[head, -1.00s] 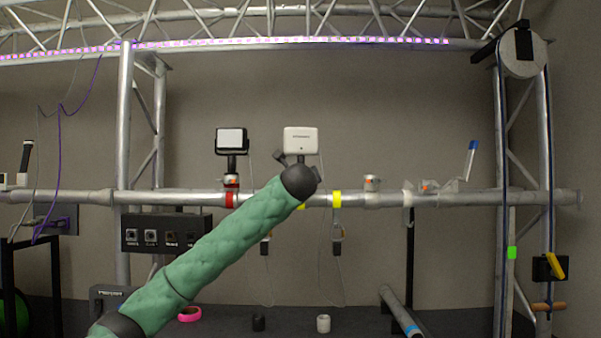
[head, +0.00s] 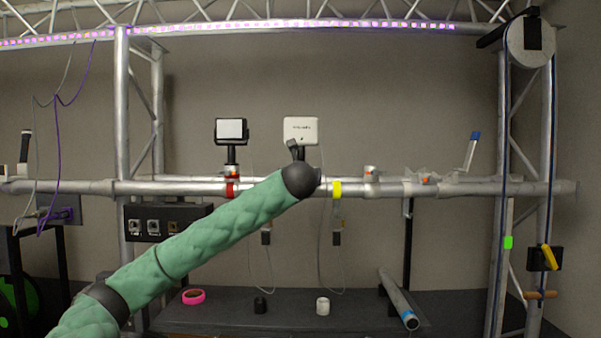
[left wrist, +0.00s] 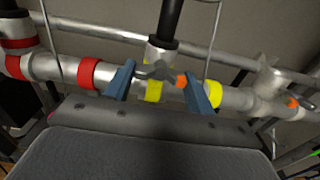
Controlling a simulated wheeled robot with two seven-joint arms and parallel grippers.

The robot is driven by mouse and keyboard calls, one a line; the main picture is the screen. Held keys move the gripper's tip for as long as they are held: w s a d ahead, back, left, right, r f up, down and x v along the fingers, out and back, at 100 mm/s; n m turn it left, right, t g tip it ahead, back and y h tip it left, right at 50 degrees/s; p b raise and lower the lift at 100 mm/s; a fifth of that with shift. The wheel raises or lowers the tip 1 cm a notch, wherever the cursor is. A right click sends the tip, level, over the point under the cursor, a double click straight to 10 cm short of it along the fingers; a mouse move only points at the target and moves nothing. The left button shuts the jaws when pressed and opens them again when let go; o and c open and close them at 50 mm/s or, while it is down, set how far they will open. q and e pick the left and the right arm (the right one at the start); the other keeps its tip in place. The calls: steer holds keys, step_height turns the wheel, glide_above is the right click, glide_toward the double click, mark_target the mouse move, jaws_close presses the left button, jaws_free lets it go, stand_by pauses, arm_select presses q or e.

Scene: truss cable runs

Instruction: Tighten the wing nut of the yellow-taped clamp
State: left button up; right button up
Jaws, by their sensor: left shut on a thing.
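In the left wrist view the yellow-taped clamp (left wrist: 161,52) sits on the horizontal tube, under a dark upright post. Its grey wing nut (left wrist: 153,71) lies between the two blue fingers of my left gripper (left wrist: 159,74), which is shut on it. Yellow tape bands (left wrist: 153,91) show below the nut and to the right of it. In the head view my green left arm reaches up to the tube, and its dark wrist hides the clamp and the fingers. One yellow band (head: 337,190) shows just right of the wrist. My right gripper is in neither view.
A white box (head: 300,130) stands above the clamp. A dark-framed lamp (head: 231,131) stands left of it on a red-taped clamp (head: 232,188). Cables hang below the tube. A shelf below holds a pink tape roll (head: 193,297) and a loose pipe (head: 399,300).

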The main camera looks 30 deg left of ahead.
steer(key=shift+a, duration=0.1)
arm_select(q)
steer(key=o, duration=1)
steer(key=shift+b+v, duration=2.2)
steer(key=shift+v, duration=1.6)
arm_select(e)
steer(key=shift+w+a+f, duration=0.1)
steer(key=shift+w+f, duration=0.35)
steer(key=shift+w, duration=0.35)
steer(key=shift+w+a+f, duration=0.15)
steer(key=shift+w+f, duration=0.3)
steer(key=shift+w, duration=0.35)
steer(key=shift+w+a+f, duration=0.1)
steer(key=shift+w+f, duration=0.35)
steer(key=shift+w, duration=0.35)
